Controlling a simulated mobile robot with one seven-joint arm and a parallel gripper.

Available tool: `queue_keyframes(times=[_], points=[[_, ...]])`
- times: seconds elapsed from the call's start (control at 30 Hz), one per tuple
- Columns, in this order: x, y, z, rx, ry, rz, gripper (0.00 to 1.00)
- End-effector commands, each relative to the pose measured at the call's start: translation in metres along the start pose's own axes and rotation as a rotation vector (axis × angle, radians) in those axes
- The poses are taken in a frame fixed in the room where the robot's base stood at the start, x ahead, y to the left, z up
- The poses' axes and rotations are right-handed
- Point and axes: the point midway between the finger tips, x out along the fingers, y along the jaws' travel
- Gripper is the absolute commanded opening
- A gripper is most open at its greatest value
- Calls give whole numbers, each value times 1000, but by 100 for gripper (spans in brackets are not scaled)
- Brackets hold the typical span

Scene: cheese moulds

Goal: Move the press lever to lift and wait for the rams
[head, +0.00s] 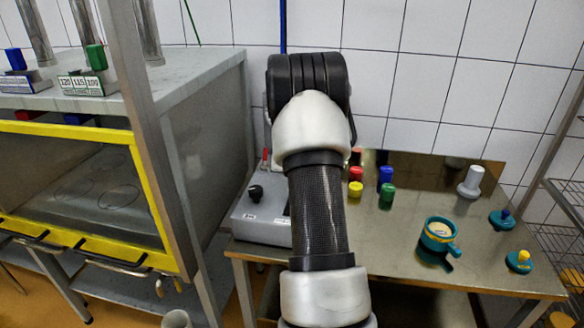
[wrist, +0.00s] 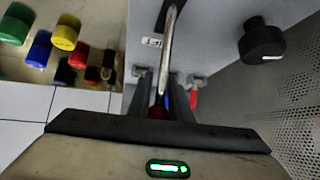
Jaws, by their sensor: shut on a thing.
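The press lever (wrist: 170,45) is a bright chrome rod on the grey control box (head: 262,218). My gripper (wrist: 160,104) is shut on the lever's end, where a little red shows between the fingers in the wrist view. In the head view my own arm hides the gripper and the held lever. Chrome cylinders, which look like the rams (head: 82,22), stand above the press (head: 190,150) at the left. The press has a yellow-framed front (head: 85,128). I cannot tell the rams' travel from these frames.
A black knob (head: 255,192) and a small red handle (head: 265,158) are on the control box. The steel table (head: 400,240) carries several coloured caps (head: 387,192), a teal mould (head: 440,235) and a grey peg piece (head: 470,182). A wire rack (head: 560,200) stands at the right.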

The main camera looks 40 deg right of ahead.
Motion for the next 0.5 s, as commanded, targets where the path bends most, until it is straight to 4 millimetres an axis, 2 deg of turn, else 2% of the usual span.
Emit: queue_keyframes(times=[0.03,0.37,0.4,0.5], points=[[-3,1,-17,3,30,-3,0],[-2,1,-16,3,29,-2,0],[-2,1,-16,3,28,-2,25],[-2,1,-15,3,26,-2,41]])
